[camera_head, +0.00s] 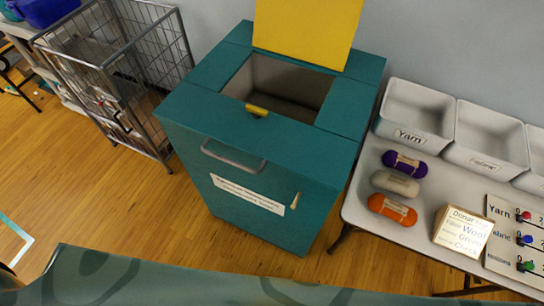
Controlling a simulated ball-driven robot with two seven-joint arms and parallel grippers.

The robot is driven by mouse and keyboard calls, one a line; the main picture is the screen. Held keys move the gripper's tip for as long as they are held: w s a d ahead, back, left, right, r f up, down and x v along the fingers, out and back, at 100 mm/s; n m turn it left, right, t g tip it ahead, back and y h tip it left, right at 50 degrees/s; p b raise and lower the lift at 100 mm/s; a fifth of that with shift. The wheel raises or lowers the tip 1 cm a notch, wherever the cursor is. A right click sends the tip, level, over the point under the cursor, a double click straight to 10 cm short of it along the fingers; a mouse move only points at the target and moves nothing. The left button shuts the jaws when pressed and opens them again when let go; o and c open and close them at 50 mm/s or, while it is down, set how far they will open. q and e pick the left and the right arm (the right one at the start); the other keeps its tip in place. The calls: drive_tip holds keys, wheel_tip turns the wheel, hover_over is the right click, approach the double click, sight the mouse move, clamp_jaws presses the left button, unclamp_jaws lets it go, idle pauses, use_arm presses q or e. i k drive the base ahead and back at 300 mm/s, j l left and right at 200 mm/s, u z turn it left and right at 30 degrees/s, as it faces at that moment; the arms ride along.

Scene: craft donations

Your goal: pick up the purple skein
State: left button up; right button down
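The purple skein (404,164) lies on the light grey table (364,210) at the right, with a pale band around its middle. It is the farthest back of three skeins in a column, in front of the grey bin labelled Yarn. A beige skein (395,185) lies just in front of it, and an orange skein (392,209) lies in front of that. Neither of my grippers shows in the head view.
A teal donation box (262,185) with a raised yellow lid (308,28) stands left of the table, its opening uncovered. Grey bins labelled Yarn (412,136) and Fabric (484,165) line the table's back. A donor card (462,231) and label board (515,240) sit to the right. A wire cart (125,75) stands at the left.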

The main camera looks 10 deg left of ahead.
sight(418, 169)
drive_tip(key=i+l+z, duration=0.15)
drive_tip(key=z, duration=0.95)
